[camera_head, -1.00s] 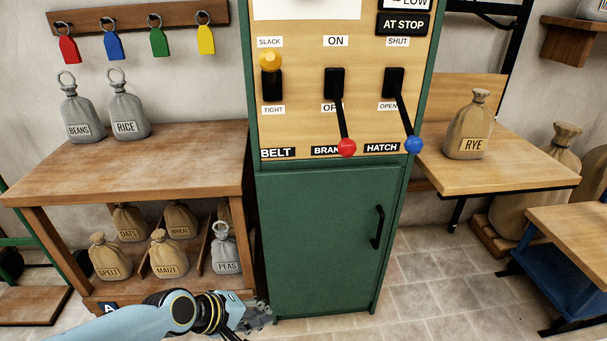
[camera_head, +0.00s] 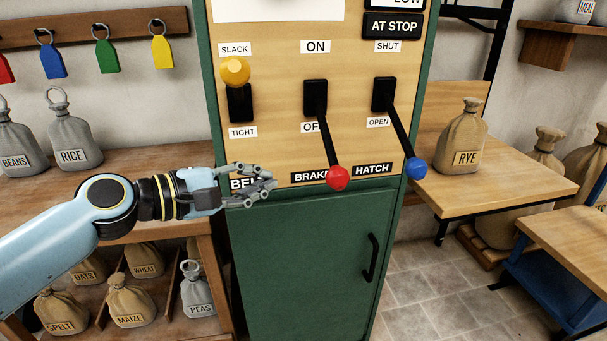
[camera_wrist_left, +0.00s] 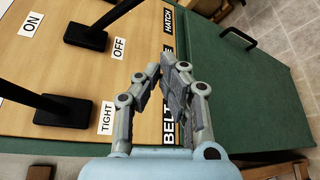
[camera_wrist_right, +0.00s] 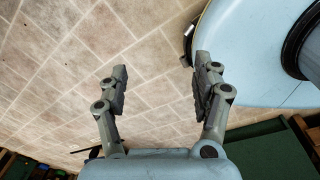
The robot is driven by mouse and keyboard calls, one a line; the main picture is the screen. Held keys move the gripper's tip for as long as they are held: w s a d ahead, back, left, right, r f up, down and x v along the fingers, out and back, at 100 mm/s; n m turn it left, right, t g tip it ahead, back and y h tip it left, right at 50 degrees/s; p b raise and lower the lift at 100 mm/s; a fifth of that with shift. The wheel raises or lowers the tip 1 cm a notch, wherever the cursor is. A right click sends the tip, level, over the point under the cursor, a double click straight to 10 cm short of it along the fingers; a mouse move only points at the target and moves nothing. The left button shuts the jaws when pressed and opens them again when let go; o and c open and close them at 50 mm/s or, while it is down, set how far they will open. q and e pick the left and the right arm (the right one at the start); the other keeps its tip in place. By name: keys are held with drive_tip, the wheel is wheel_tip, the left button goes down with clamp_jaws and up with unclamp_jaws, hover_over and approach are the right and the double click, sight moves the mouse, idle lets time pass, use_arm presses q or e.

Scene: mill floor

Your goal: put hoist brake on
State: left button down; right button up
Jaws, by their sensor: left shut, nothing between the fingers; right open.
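The brake lever in the head view has a black mount (camera_head: 315,97) and a red knob (camera_head: 338,178). It hangs down past the OFF label, its knob over the BRAKE plate; the ON label (camera_head: 315,47) is above. My left gripper (camera_head: 272,182) is shut and empty, in front of the BELT plate, left of the red knob and apart from it. In the left wrist view its fingertips (camera_wrist_left: 172,72) are close together and the brake's black mount (camera_wrist_left: 86,37) shows, but the red knob does not. My right gripper (camera_wrist_right: 160,85) is open and empty over the tiled floor.
The belt lever's yellow knob (camera_head: 235,71) is up at SLACK, above my left gripper. The hatch lever's blue knob (camera_head: 415,168) hangs down to the right of the red one. A green cabinet (camera_head: 300,265) is below. A bench (camera_head: 120,160) with sacks stands left.

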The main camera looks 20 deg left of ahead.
sight(327, 137)
use_arm(q)
drive_tip(key=w+d+p, duration=0.1)
drive_tip(key=w+d, duration=0.4)
drive_tip(key=d, duration=0.2)
drive_tip(key=shift+w+d, duration=0.25)
drive_tip(key=shift+d, duration=0.05)
use_arm(e)
drive_tip(key=shift+w+a+r, duration=0.3)
drive_tip(key=shift+w+r, duration=0.35)
drive_tip(key=shift+d+r, duration=0.1)
drive_tip(key=shift+d, duration=0.05)
